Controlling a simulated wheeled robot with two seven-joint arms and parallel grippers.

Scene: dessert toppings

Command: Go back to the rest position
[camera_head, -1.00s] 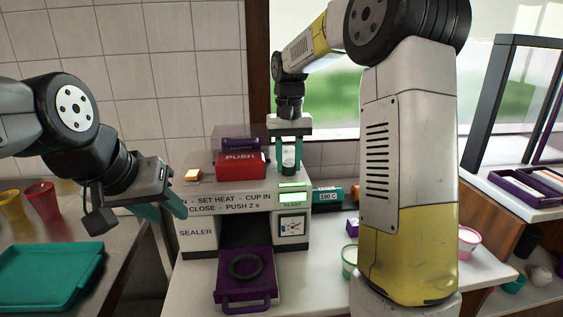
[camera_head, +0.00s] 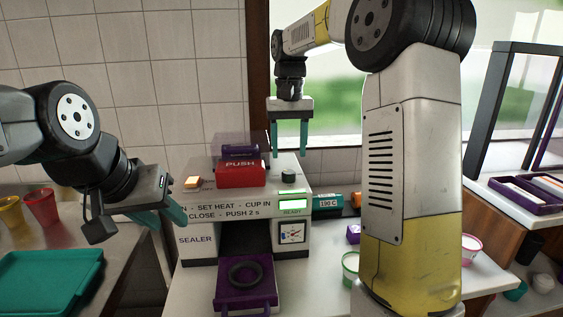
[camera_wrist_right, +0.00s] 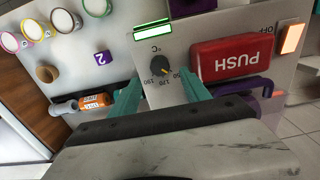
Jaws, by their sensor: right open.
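My right gripper (camera_head: 289,138) is open and empty above the right part of the sealer (camera_head: 200,240). Its teal fingers are apart over the dark heat knob (camera_head: 288,176), which also shows between the fingers in the right wrist view (camera_wrist_right: 160,62). The fingers look clear of the knob. My left gripper (camera_head: 165,213) is at the left, in front of the sealer's left side, with its teal fingers pointing down and right. They overlap in this view, so its opening is unclear.
The sealer has a red PUSH block (camera_head: 241,174), a lit green display (camera_head: 292,205) and a purple drawer (camera_head: 246,296) with a dark ring. A teal tray (camera_head: 45,285) and cups (camera_head: 41,207) are at left. A dark-framed rack (camera_head: 490,110) stands at right.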

